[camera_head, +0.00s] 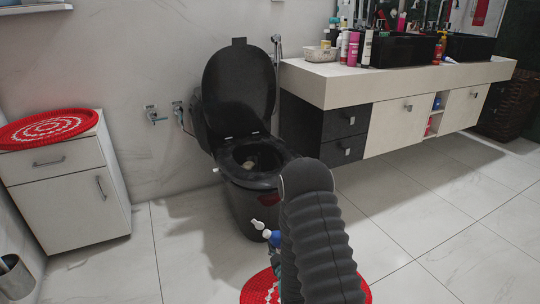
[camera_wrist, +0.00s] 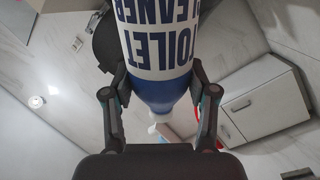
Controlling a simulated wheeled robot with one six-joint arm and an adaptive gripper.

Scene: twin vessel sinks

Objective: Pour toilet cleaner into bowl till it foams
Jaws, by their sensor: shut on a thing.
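The black toilet (camera_head: 240,200) stands against the back wall with its lid raised and its bowl (camera_head: 250,160) open. Something pale shows inside the bowl. My gripper (camera_wrist: 160,88) is shut on the toilet cleaner bottle (camera_wrist: 158,42), one finger on each side. The bottle is white with a dark blue shoulder and a white nozzle, and its label reads upside down in the wrist view. In the head view only the bottle's white nozzle and blue neck (camera_head: 272,238) show, in front of the toilet and apart from it. My arm hides the rest.
A white cabinet (camera_head: 68,190) with a red mat (camera_head: 50,128) stands left of the toilet. A vanity (camera_head: 400,85) with two black sinks and several bottles is at right. A red round rug (camera_head: 258,287) lies under my arm. Tiled floor is clear at right and left-centre.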

